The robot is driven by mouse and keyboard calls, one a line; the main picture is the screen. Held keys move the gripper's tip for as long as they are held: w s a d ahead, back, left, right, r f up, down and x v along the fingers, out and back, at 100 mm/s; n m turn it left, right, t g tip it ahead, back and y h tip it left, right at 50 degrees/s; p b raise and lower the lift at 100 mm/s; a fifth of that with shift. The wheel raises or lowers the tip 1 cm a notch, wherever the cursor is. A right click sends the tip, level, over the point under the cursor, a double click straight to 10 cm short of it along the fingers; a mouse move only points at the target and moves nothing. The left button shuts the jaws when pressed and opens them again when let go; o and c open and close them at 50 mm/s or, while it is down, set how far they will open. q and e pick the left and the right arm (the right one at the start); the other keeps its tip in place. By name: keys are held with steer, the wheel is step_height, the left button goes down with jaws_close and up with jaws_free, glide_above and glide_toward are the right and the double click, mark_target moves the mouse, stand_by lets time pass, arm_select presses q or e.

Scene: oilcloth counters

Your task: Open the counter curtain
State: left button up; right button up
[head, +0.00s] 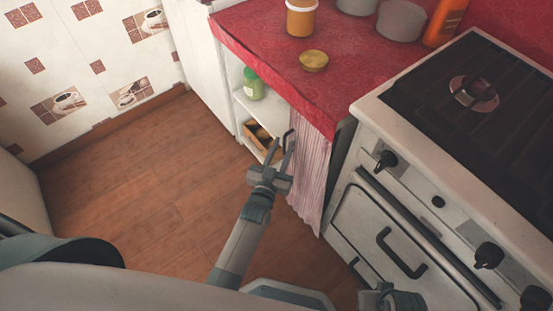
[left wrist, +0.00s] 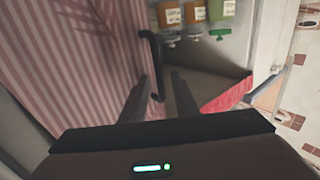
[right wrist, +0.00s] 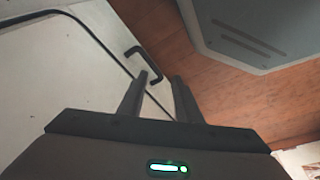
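The pink-striped counter curtain (head: 311,165) hangs below the red counter, next to the stove. It covers the right part of the opening, and shelves show to its left. It fills the left of the left wrist view (left wrist: 85,60). A dark bar handle (left wrist: 153,55) is at the curtain's free edge. My left gripper (head: 276,152) is open in front of that edge. In the left wrist view the handle's end appears between the fingertips; I cannot tell if they touch. My right gripper (right wrist: 162,84) is open and empty in the right wrist view, low by the stove.
The white stove (head: 400,215) stands right of the curtain, with knobs and a dark handle (head: 400,253) projecting. A green jar (head: 253,84) and a wooden box (head: 257,135) are on the shelves (head: 245,103). The wooden floor (head: 140,170) at left is clear.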

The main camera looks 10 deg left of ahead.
arm_select(q)
steer(key=s+a, duration=0.1)
steer(key=s, duration=1.6)
steer(key=shift+s+a, duration=0.15)
arm_select(e)
steer(key=shift+s+f, duration=0.25)
steer(key=shift+w, duration=0.1)
